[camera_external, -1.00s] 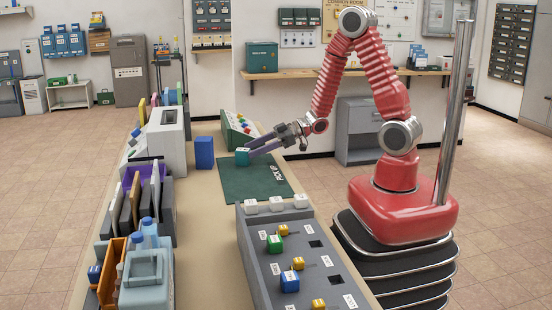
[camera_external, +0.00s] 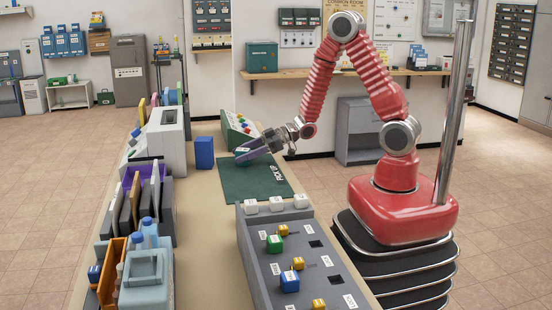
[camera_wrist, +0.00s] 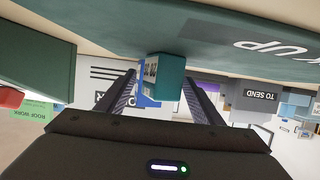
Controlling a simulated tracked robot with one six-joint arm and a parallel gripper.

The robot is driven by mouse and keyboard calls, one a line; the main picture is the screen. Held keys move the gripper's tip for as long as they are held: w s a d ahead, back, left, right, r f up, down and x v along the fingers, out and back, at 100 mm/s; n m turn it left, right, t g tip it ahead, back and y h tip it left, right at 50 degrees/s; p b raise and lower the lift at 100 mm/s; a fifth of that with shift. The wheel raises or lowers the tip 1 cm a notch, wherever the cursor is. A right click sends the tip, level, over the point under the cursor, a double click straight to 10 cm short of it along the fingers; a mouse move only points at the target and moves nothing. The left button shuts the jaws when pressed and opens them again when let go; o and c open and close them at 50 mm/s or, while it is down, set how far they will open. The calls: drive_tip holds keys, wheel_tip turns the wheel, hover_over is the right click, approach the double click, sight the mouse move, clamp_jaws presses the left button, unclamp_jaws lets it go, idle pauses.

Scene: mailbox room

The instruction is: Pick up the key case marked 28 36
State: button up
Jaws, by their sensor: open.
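A small teal key case (camera_wrist: 172,72) with a white label on one side sits on the green pick-up mat (camera_external: 250,183). The label is too small and angled to read fully. My gripper (camera_external: 240,156) is low over the far end of the mat. In the wrist view, which is upside down, my open gripper (camera_wrist: 158,82) has one finger on each side of the case, with the case near the fingertips. I cannot tell whether either finger touches it. In the external view the fingers mostly hide the case.
A blue box (camera_external: 204,152) stands left of the mat. A grey machine (camera_external: 165,137) and file racks line the left.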

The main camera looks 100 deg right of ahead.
sight(242, 150)
drive_tip(key=shift+c, duration=0.5)
drive_tip(key=c, duration=1.3)
drive_tip(key=shift+o, duration=0.2)
drive_tip(key=shift+r, duration=5)
